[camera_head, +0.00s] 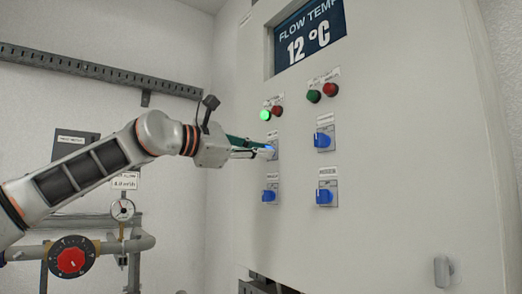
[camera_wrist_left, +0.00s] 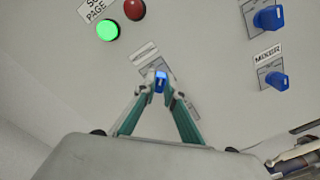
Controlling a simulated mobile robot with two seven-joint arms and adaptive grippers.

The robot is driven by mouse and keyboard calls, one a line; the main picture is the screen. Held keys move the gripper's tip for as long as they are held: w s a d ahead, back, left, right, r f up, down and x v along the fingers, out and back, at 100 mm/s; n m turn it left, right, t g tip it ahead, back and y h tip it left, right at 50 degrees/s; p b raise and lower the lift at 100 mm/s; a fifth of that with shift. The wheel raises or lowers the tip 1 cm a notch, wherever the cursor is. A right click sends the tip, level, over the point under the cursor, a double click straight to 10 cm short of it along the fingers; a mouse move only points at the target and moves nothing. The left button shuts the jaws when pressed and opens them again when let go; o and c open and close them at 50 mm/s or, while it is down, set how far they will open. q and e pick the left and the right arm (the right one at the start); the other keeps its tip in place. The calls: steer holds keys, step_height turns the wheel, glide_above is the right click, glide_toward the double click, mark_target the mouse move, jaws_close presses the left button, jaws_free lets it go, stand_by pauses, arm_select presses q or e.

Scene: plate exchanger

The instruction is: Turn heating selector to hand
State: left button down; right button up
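A blue selector knob (camera_wrist_left: 160,78) at the upper left of a group of selectors sits between my left gripper's fingertips (camera_wrist_left: 160,86). The fingers appear to touch it on both sides. In the head view my left gripper (camera_head: 268,151) reaches this knob from the left and hides most of it and its plate. The label above it is too small to read, so I cannot confirm that it is the heating selector.
Other blue selectors are at the upper right (camera_head: 322,140), lower right (camera_head: 324,197) and lower left (camera_head: 269,196) of the cabinet (camera_head: 400,150). A lit green lamp (camera_head: 265,115) is above my gripper. Pipes with a gauge (camera_head: 122,209) and red dial (camera_head: 71,261) stand left.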

stand_by(0.4)
arm_select(q)
steer(key=shift+w+a+r+n+b, duration=0.1)
steer(key=shift+n+b, duration=0.65)
steer(key=shift+n, duration=3.7)
steer(key=shift+w+a+r+n+b, duration=0.1)
steer(key=shift+n+b, duration=0.6)
steer(key=shift+n, duration=3.75)
steer(key=c, duration=2.3)
jaws_free()
steer(key=shift+o, duration=1)
steer(key=shift+d+f, duration=0.1)
